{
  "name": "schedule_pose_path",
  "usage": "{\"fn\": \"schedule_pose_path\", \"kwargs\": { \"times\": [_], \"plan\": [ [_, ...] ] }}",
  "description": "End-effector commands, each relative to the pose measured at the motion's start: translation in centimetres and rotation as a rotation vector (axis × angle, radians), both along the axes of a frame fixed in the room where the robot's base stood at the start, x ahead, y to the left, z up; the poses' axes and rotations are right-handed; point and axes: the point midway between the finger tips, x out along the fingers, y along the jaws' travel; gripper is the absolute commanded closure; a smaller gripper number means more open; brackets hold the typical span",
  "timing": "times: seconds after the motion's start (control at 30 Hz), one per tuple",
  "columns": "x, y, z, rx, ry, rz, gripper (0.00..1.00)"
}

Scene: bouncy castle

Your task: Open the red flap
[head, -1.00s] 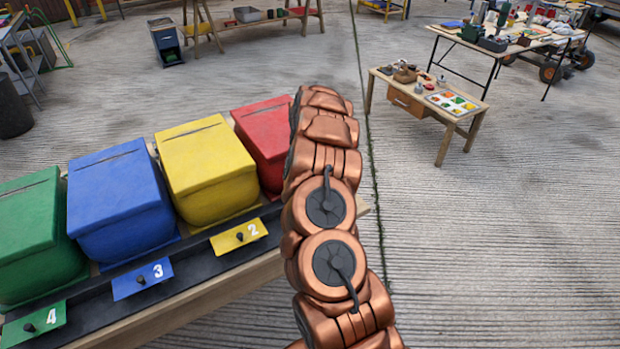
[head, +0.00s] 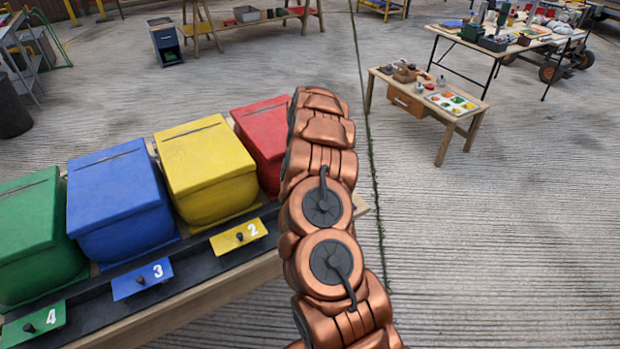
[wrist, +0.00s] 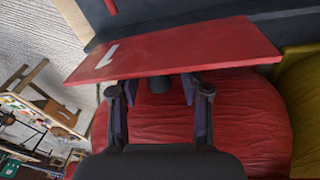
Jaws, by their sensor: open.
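The red flap (wrist: 175,52), marked with a white 1, shows in the wrist view as a flat plate in front of the red bin (wrist: 245,110). Its dark knob (wrist: 160,84) is at the flap's edge nearest my gripper. My gripper (wrist: 160,92) is open, with one finger on each side of the knob; I cannot tell whether they touch it. How far the flap is tilted is unclear. In the head view the red bin (head: 262,130) is partly hidden behind my arm, and the red flap and my gripper are hidden.
Yellow (head: 205,170), blue (head: 120,200) and green (head: 35,240) bins stand left of the red one, with flaps marked 2 (head: 238,236), 3 (head: 142,279) and 4 (head: 34,324). A small wooden table (head: 425,98) stands farther right.

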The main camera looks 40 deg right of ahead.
Motion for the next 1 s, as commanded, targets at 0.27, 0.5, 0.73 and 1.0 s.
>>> {"fn": "schedule_pose_path", "kwargs": {
  "times": [0.27,0.5,0.73,1.0],
  "plan": [
    [0.0,0.0,0.2,0.000,0.000,0.000,0.53],
    [-0.1,0.3,1.8,-0.001,-0.002,0.001,0.53],
    [-0.2,0.8,5.1,-0.001,-0.004,0.000,0.53],
    [-0.6,1.6,9.9,-0.002,-0.003,0.000,0.53]
  ]
}}
